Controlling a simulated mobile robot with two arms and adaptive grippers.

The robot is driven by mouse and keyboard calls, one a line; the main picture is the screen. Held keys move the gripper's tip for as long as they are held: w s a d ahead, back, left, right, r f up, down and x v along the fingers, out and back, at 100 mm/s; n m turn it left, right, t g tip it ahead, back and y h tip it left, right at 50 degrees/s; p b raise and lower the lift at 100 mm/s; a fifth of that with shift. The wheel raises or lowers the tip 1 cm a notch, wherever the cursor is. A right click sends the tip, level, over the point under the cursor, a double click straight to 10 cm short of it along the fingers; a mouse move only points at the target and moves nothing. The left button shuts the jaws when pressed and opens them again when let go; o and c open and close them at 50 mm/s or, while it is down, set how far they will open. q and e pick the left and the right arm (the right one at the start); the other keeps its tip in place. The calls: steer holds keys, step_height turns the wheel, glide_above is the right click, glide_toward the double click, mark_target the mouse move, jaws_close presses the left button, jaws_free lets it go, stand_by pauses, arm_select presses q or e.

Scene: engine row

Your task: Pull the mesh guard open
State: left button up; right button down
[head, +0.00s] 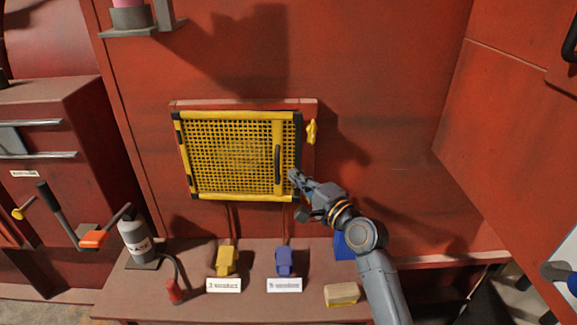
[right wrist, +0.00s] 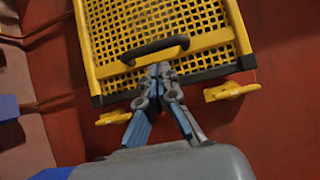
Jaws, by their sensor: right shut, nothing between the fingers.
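The mesh guard (head: 225,155) is a yellow wire panel in a yellow frame with black corners on the red wall. It looks flat or nearly flat against its surround; I cannot tell if there is a small gap. Its black bar handle (head: 277,166) is near the right edge, and also shows in the right wrist view (right wrist: 150,50). A yellow latch (head: 311,131) is beside the guard's right edge; the right wrist view shows two such latches (right wrist: 232,92). My right gripper (head: 294,175) is shut and empty, its tips (right wrist: 160,70) close beside the handle, not around it.
Below is a red ledge with a yellow block (head: 227,260), a blue block (head: 283,262), white labels, a tan block (head: 342,294) and a grey canister (head: 136,240). An angled red panel (head: 510,130) stands at right. The wall between is clear.

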steer(key=x, duration=0.4)
steer(key=shift+w+p, duration=0.2)
steer(key=shift+p, duration=0.1)
steer(key=shift+f, duration=0.1)
